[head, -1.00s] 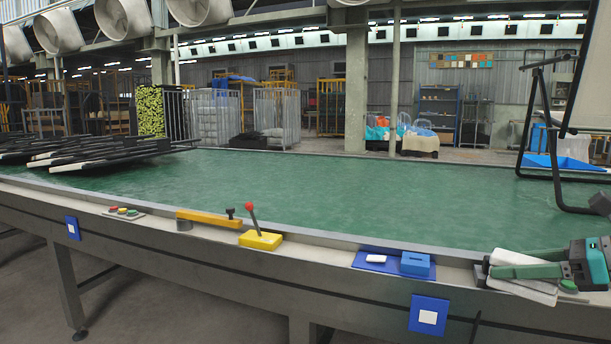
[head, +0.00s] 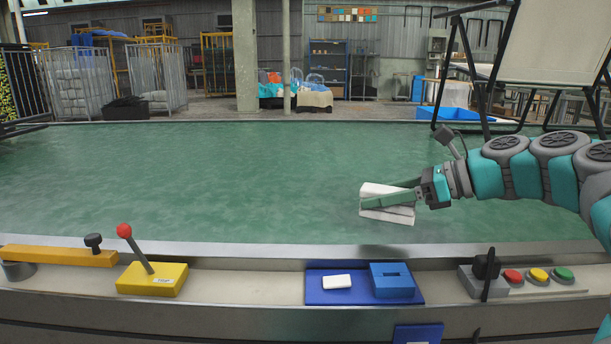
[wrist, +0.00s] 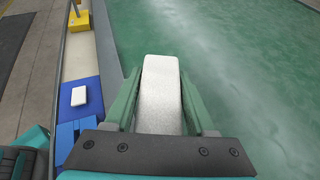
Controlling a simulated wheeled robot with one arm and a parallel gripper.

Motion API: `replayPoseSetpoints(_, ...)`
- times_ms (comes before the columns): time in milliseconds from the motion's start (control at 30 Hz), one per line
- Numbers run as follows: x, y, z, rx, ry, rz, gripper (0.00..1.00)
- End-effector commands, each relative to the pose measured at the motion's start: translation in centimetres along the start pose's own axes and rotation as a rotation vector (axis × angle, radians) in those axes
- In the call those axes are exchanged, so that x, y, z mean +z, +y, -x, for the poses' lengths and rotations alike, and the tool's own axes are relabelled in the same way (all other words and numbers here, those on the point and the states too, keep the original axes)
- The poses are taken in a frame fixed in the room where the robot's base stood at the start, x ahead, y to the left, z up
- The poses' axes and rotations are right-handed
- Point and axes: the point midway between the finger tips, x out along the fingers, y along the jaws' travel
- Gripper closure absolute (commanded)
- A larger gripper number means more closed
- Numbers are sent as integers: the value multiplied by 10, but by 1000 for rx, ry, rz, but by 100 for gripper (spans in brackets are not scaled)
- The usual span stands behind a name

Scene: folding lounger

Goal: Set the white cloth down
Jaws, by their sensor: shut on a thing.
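The white cloth (head: 378,189) is a folded, block-like bundle at the right of the green work surface in the head view. My gripper (head: 388,201) is shut on it, with one green finger across its near side. In the wrist view the cloth (wrist: 161,92) stands out between the two green fingers of my gripper (wrist: 160,105). The cloth is over or on the green surface (head: 200,180); I cannot tell whether it touches.
A metal ledge along the near edge carries a yellow lever box (head: 152,278), a blue mat (head: 318,288) with a white piece and blue block, and a button row (head: 538,276). A black-framed lounger (head: 555,45) stands at back right. The green surface is clear left of the gripper.

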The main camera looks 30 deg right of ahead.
Motion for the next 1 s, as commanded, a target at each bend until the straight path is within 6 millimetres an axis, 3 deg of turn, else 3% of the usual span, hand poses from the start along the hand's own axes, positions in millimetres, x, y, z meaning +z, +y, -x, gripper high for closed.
replayPoseSetpoints(600,18,-101,-80,4,3,-2,98)
replayPoseSetpoints(800,22,-119,-92,3,2,-1,98)
replayPoseSetpoints(1000,16,-121,-97,3,0,-2,98)
